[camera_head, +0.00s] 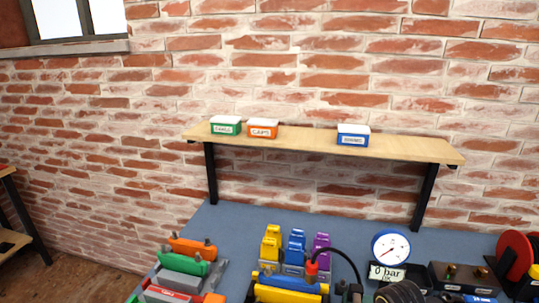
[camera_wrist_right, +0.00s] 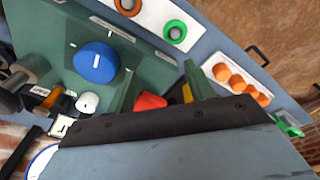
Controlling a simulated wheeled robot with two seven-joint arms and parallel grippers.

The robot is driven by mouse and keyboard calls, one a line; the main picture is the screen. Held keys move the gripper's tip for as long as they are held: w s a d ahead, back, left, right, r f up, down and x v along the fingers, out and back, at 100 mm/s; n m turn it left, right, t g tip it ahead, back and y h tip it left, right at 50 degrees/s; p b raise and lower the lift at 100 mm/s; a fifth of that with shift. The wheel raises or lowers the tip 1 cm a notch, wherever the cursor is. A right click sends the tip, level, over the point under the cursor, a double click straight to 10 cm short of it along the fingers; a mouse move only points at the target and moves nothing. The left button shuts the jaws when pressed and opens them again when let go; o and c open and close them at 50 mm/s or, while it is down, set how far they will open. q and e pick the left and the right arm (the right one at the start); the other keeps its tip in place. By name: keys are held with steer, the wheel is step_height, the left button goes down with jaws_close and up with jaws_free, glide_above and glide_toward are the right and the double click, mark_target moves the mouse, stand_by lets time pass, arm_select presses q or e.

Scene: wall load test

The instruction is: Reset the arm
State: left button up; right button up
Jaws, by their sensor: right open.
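My right gripper (camera_wrist_right: 162,84) shows in the right wrist view, with two dark green fingers standing apart beyond the black edge of its body. It is open, and I see nothing held between the fingers. A red part and a yellow part show behind the fingers; whether they touch them I cannot tell. My left gripper is in neither view. In the head view I cannot make out either gripper.
A wooden wall shelf (camera_head: 300,138) carries a green box (camera_head: 226,127), an orange box (camera_head: 263,131) and a blue box (camera_head: 352,138). Below, the blue-grey bench holds coloured blocks (camera_head: 296,244) and a gauge (camera_head: 391,248). A blue knob (camera_wrist_right: 96,62) lies near my right gripper.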

steer(key=s+a+r+m+t, duration=0.1)
steer(key=s+r+m, duration=0.15)
steer(key=s, duration=0.75)
steer(key=s+r+m+t, duration=0.1)
steer(key=s+r+m, duration=0.15)
steer(key=s, duration=0.85)
step_height(320, 180, down, 28)
steer(key=s+n+g+b, duration=0.1)
steer(key=b, duration=0.3)
steer(key=s+d+f+b, duration=0.1)
steer(key=s+f+b, duration=0.1)
steer(key=s+f, duration=0.6)
steer(key=s+d+f+g+b, duration=0.1)
steer(key=s+f+b, duration=0.1)
steer(key=s+f, duration=0.6)
step_height(320, 180, down, 4)
steer(key=shift+s+d+r, duration=0.15)
steer(key=shift+s+d, duration=0.1)
steer(key=shift+s, duration=0.15)
